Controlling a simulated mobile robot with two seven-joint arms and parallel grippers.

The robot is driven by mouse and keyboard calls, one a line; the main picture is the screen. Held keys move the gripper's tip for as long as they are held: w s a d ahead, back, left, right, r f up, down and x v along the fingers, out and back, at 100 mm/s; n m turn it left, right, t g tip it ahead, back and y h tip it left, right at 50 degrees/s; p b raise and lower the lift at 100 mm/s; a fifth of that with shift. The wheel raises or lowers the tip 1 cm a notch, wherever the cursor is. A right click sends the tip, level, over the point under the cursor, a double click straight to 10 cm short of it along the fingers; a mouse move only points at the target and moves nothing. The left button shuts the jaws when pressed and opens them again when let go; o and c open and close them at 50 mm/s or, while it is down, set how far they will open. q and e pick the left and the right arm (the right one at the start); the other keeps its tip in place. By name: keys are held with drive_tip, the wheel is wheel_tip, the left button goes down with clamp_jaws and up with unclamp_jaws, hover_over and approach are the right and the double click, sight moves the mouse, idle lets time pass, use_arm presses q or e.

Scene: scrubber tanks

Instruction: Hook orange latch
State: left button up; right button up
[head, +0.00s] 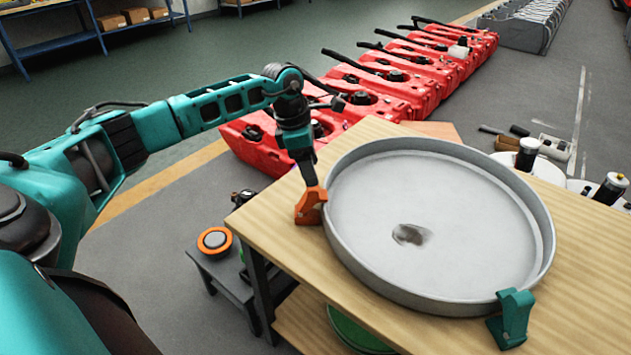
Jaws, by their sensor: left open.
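The orange latch (308,208) stands on the wooden table at the left edge of a large round grey pan (372,268). My left gripper (309,181) reaches down from above and its fingertips are at the top of the orange latch. The gripper is open; whether it touches the latch cannot be told. A teal latch (511,318) stands at the near right rim of the pan. My right gripper is not in view.
The wooden table (280,240) carries the pan, with dark-topped white parts (527,155) behind it on the right. A low grey stool (225,272) with an orange-ringed disc stands left of the table. Red tanks (400,88) line the floor behind.

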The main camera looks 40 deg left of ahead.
use_arm(q)
drive_tip(key=v, duration=0.6)
drive_tip(key=shift+f, duration=0.1)
idle(0.4)
